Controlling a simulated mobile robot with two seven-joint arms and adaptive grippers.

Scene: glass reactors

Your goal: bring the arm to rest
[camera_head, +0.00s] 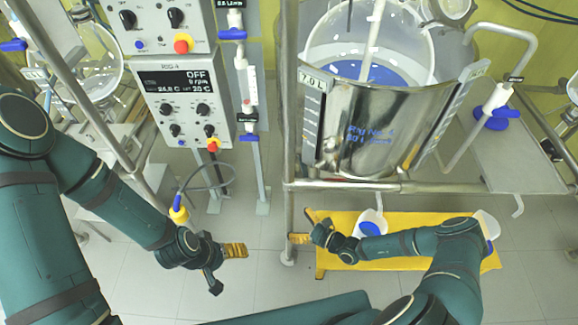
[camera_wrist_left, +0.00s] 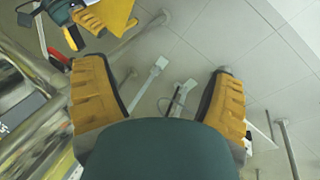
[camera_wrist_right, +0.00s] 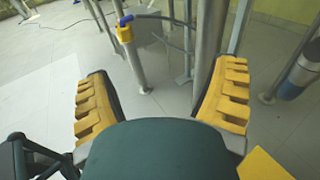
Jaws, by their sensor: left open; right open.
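My left gripper (camera_head: 234,262) is low in the middle left of the head view, over the grey floor. Its yellow-padded fingers stand wide apart with nothing between them in the left wrist view (camera_wrist_left: 160,95). My right gripper (camera_head: 300,238) is beside the steel frame post, at the left end of the yellow bench. In the right wrist view (camera_wrist_right: 163,95) its yellow fingers are apart and empty, with steel posts beyond them. The two grippers face each other across a gap of bare floor.
A steel-jacketed glass reactor (camera_head: 365,115) stands in a tubular frame with a vertical post (camera_head: 289,190). A control panel (camera_head: 187,100) on posts stands at the left. A yellow bench (camera_head: 400,262) is under my right arm. Floor (camera_head: 255,290) between the grippers is clear.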

